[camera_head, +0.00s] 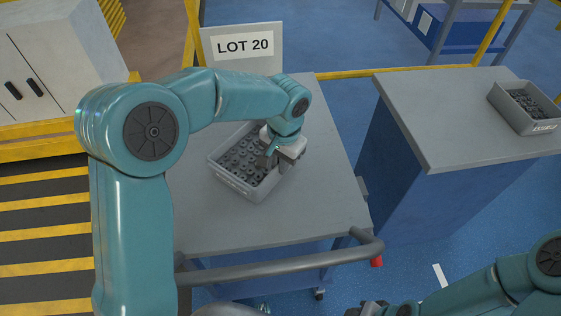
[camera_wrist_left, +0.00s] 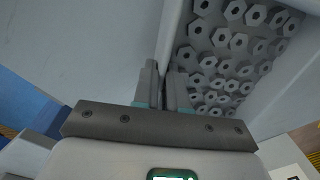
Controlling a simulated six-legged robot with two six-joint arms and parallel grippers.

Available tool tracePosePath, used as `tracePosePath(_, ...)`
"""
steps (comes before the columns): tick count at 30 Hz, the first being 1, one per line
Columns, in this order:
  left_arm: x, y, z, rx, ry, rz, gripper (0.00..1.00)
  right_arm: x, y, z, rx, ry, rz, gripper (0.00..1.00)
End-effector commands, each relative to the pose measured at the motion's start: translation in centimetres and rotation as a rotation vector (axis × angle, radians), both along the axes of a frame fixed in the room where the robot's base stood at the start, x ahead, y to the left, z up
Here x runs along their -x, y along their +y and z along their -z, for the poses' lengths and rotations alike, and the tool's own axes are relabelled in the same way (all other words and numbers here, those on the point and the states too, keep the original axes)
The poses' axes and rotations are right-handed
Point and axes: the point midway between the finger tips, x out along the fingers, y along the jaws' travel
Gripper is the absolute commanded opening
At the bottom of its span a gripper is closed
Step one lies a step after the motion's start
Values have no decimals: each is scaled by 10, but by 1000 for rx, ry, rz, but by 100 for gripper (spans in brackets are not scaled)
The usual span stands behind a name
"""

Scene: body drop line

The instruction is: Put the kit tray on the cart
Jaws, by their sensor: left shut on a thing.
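The kit tray (camera_head: 238,182) is a grey open box filled with dark hex nuts. It is over the left part of the cart's (camera_head: 315,205) grey top and looks level; I cannot tell whether it touches the top. My left gripper (camera_head: 283,165) is shut on the tray's right wall. In the left wrist view its fingers (camera_wrist_left: 166,88) pinch that wall, with the nuts in the tray (camera_wrist_left: 235,55) to the right. My right gripper (camera_head: 377,309) is only partly in view at the bottom edge, away from the tray.
A "LOT 20" sign (camera_head: 245,46) stands at the cart's back, and a push handle (camera_head: 285,263) runs along its front. A bench (camera_head: 450,115) at right holds another grey tray (camera_head: 525,107). A grey cabinet (camera_head: 60,55) stands at left. The cart top right of the tray is clear.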

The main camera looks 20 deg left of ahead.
Motion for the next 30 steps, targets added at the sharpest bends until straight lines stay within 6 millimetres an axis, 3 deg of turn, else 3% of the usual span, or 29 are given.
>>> tracePosePath(7, -1, 0, 3, 0, 0, 0, 0, 0, 0, 3, 0, 0, 0, 43)
tracePosePath(9, 0, 0, 3, 0, 1, 0, 28, 0, 0, 2, 0, 0, 0, 43)
tracePosePath(10, 0, 0, 2, 0, 1, 1, 37, 0, 0, 2, 0, 0, 0, 43)
tracePosePath(22, 0, -1, -7, 0, -2, 0, 37, 0, 0, -1, 0, 0, 0, 43)
tracePosePath(30, 0, -5, -67, 1, -6, 1, 37, 0, 0, -3, 0, 0, 0, 43)
